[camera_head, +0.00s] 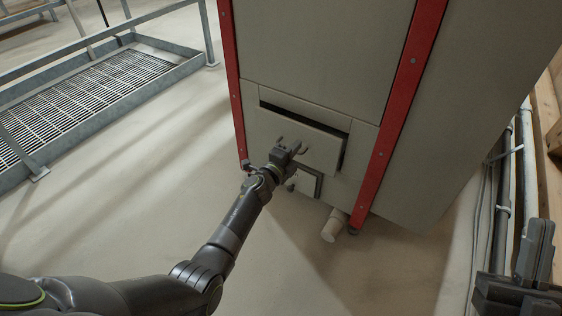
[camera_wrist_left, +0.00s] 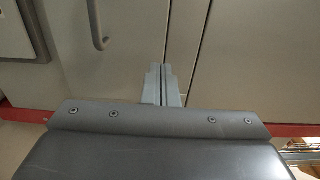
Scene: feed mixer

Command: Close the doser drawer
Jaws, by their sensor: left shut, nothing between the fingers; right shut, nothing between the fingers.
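The doser drawer (camera_head: 318,144) is a beige front panel low in the machine. It stands a little out of its opening, with a dark gap along its top and right edge. My left gripper (camera_head: 298,148) is in front of the drawer's face, fingers together and empty; whether it touches is unclear. In the left wrist view its closed fingertips (camera_wrist_left: 163,86) point at the beige panel, with a grey handle (camera_wrist_left: 97,26) to their left and a dark seam to their right. My right gripper (camera_head: 535,252) is shut at the lower right, away from the drawer.
The beige machine (camera_head: 315,50) has red corner posts (camera_head: 402,95). A smaller hatch (camera_head: 308,182) sits below the drawer, and a short pipe stub (camera_head: 333,226) is at the floor. Pipes (camera_head: 503,170) run along the right. A grated metal platform (camera_head: 95,95) is left; floor between is clear.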

